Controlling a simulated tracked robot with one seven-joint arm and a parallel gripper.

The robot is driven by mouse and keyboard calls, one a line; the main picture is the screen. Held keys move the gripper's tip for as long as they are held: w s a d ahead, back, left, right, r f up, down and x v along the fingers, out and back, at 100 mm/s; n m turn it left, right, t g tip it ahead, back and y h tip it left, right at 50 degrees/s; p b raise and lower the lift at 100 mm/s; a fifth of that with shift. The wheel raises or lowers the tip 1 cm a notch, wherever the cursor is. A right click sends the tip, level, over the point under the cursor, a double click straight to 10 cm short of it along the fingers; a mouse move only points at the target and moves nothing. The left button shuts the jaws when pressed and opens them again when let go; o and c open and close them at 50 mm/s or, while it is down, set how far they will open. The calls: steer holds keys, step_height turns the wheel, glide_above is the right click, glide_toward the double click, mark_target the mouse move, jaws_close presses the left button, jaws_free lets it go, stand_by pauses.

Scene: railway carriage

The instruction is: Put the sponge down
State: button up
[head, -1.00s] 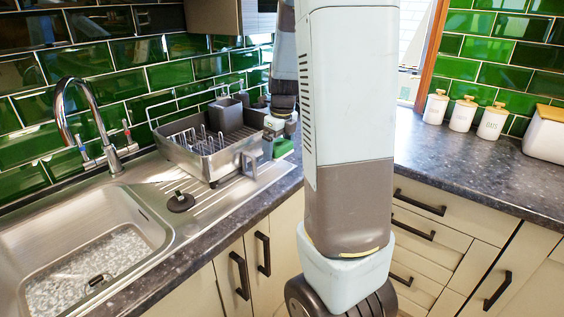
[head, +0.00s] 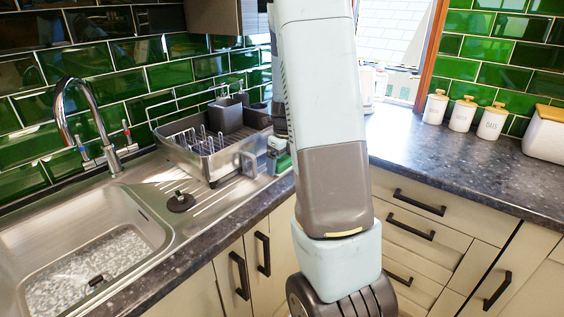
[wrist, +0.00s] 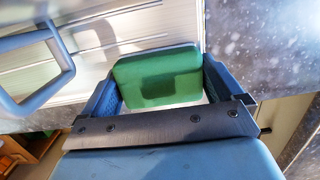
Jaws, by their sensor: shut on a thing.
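The green sponge (wrist: 158,76) sits between the two blue-grey fingers of my gripper (wrist: 160,88) in the wrist view. My gripper is shut on it. In the head view the sponge (head: 284,163) is a small green patch at the right end of the metal drainboard (head: 226,192), near the counter edge, with my gripper (head: 277,156) around it. My arm hides part of this area. I cannot tell whether the sponge touches the surface below it.
A dish rack (head: 200,158) stands close left of my gripper, with a grey handled thing (head: 248,160) at its near corner. The sink (head: 85,245) and a black plug (head: 181,201) lie further left. The counter at right (head: 450,160) is mostly clear; white canisters (head: 462,113) stand behind.

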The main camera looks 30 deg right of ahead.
mark_target(284, 161)
steer(key=o, duration=0.8)
steer(key=shift+f, duration=0.1)
step_height(284, 161, up, 12)
steer(key=s, duration=0.1)
steer(key=s+a+r+n+t, duration=0.1)
steer(key=s+a+r+n, duration=0.5)
steer(key=n, duration=0.2)
steer(key=shift+s+a+r+n+t, duration=0.7)
steer(key=shift+s+a+n, duration=1.35)
steer(key=shift+s+n, duration=1.5)
steer(key=shift+s+a+r+n+t, duration=0.35)
steer(key=shift+s+a+r+n, duration=0.6)
steer(key=shift+s+a+n, duration=2.5)
steer(key=shift+s+a+r+n+t, duration=0.7)
steer(key=shift+s+n, duration=1.6)
steer(key=shift+n, duration=2.7)
steer(key=shift+r, duration=0.15)
